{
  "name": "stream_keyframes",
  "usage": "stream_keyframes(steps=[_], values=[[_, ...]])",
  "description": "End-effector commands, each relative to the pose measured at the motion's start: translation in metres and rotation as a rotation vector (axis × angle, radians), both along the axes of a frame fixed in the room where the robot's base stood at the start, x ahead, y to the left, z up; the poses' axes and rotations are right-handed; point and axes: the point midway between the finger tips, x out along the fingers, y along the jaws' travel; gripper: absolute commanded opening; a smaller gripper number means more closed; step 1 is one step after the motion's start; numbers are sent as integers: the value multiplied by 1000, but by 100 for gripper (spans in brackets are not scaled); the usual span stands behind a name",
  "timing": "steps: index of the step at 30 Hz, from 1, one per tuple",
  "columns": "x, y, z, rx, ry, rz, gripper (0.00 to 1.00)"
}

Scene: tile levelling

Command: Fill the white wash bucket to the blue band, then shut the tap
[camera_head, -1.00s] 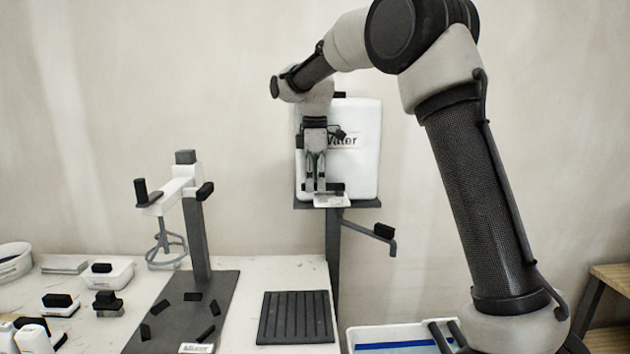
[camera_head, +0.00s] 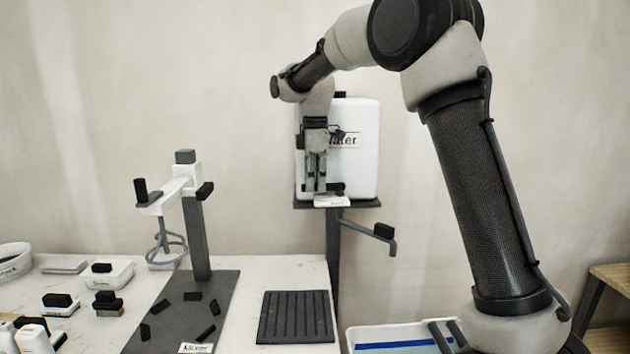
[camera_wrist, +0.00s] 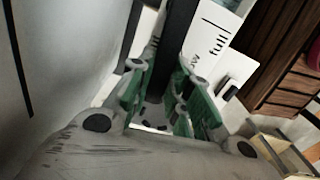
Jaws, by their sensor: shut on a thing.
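The white wash bucket (camera_head: 355,350) stands low at the right, cut off by the bottom edge. Its blue band (camera_head: 395,345) shows as a stripe on the wall. I cannot tell the water level. The white water tank (camera_head: 362,165) stands on a dark shelf. My gripper (camera_head: 316,190) points down in front of the tank. In the wrist view my gripper (camera_wrist: 158,105) has its green fingers around a dark bar (camera_wrist: 177,45), which looks like the tap lever. The tap body is mostly hidden.
A grey pipe (camera_head: 360,228) with a black block and a downturned end juts right from the post, above the bucket. A mixer stand (camera_head: 200,240), a ribbed dark mat (camera_head: 295,318) and several small tools occupy the table at left.

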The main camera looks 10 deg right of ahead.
Motion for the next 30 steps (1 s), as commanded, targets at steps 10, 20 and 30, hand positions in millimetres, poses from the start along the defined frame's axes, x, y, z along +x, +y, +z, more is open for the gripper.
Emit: stream_keyframes(steps=[10, 20, 30], values=[[-20, -1, 1, 0, -2, 287, 0], [-39, -8, 1, -1, -1, 591, 0], [-51, -17, 1, -1, -3, 817, 0]])
